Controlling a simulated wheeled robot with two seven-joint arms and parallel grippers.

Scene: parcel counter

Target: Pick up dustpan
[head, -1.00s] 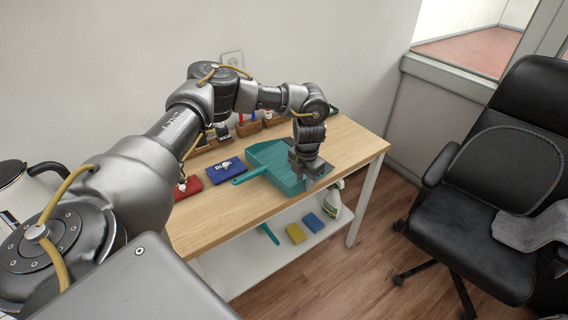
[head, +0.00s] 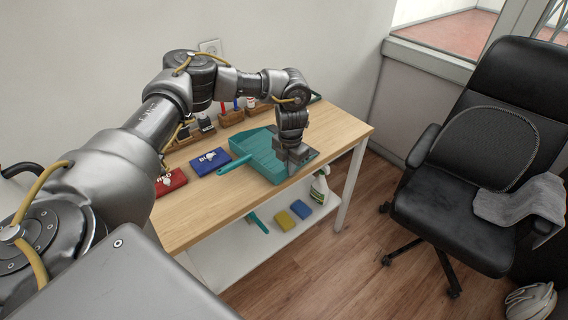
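The teal dustpan (head: 262,150) lies on the wooden table top (head: 215,205), its handle pointing left toward the blue box. My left gripper (head: 296,168) is over the right part of the dustpan, pointing down at its edge. The fingertips are small and partly hidden against the dustpan, so I cannot tell whether they are open or closed on it. My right gripper is not in view.
A blue box (head: 210,162) and a red box (head: 171,183) lie left of the dustpan. Wooden holders (head: 231,118) stand along the wall. A lower shelf holds a spray bottle (head: 319,187) and sponges (head: 300,209). A black chair (head: 470,165) stands at right.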

